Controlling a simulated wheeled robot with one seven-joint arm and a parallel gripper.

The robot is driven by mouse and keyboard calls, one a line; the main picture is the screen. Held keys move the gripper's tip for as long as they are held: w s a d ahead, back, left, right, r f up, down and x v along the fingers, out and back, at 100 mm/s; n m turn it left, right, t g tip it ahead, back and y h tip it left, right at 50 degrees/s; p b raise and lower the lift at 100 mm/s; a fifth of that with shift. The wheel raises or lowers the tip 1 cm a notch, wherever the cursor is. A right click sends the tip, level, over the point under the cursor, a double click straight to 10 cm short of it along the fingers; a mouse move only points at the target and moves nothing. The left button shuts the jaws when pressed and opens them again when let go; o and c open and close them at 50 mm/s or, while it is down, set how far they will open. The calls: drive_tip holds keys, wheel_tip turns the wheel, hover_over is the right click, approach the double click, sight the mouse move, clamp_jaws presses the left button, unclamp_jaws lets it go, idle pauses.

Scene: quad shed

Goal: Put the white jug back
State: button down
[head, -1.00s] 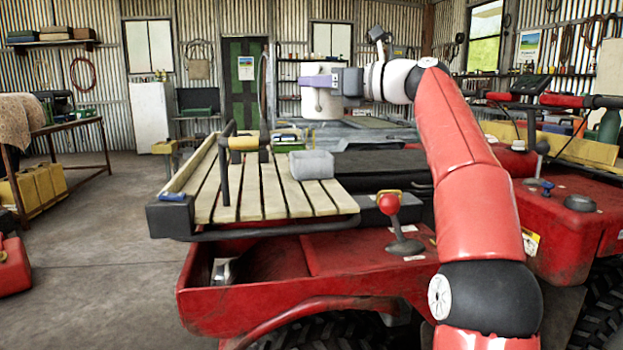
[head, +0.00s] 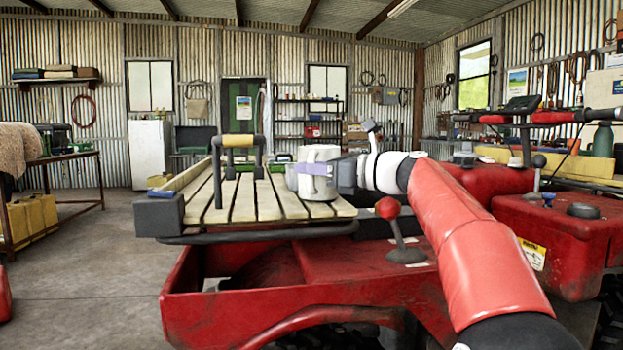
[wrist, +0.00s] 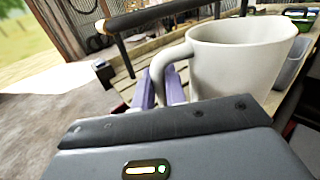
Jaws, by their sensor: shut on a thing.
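The white jug (head: 318,168) is upright at the right end of the slatted wooden rack (head: 240,200) on the red quad. In the wrist view the jug (wrist: 240,60) fills the upper right, with its handle on its left side. My gripper (head: 325,169) is shut on the jug's handle; its purple fingers (wrist: 165,92) show beside the handle. The jug looks level with the slats or just above them; I cannot tell whether its base touches them.
A grey tub (head: 291,178) sits close beside the jug, partly hidden by it. A red-knobbed lever (head: 388,208) stands below my arm.

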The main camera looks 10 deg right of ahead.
drive_tip(key=shift+f, duration=0.2)
drive_tip(key=c, duration=1.4)
unclamp_jaws()
drive_tip(key=shift+c, duration=0.2)
drive_tip(key=shift+d, duration=0.1)
drive_tip(key=v, duration=1.1)
drive_tip(key=shift+s+d, duration=0.3)
drive_tip(key=shift+a, duration=0.1)
